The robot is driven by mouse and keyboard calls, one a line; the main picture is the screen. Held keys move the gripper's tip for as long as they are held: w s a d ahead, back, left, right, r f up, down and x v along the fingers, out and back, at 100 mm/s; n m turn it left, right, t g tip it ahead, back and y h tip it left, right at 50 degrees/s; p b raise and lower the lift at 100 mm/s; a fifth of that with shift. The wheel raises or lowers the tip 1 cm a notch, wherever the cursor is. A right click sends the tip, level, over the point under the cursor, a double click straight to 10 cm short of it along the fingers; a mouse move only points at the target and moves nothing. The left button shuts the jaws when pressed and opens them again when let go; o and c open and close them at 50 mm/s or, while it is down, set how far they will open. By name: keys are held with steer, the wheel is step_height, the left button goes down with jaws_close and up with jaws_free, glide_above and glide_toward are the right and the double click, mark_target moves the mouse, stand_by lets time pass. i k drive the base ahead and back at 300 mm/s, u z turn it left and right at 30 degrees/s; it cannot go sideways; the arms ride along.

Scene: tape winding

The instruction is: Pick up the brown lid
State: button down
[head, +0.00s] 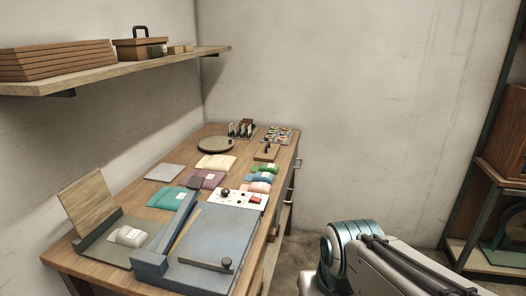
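A flat brown piece with a dark upright handle (267,153) lies near the back right of the wooden table; it looks like a lid, but it is small and I cannot be sure. On the wall shelf, a brown box (138,48) with a black handle on top also seems to have a brown lid. Part of my arm shows at the bottom right, apart from both. My gripper is not in view.
The wooden table (88,262) also holds a round brown disc (216,145), coloured packets (262,177), a grey-blue machine (218,245) and a leaning wooden board (88,200). The shelf (120,72) overhangs its left side. A rack (480,200) stands at right.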

mark_target(267, 152)
steer(key=z, duration=0.6)
steer(key=i, duration=0.75)
steer(key=z, duration=0.7)
steer(key=i, duration=1.15)
steer(key=u, duration=0.95)
steer(key=i, duration=0.75)
steer(key=u, duration=0.75)
steer(key=i, duration=0.5)
steer(key=z, duration=0.05)
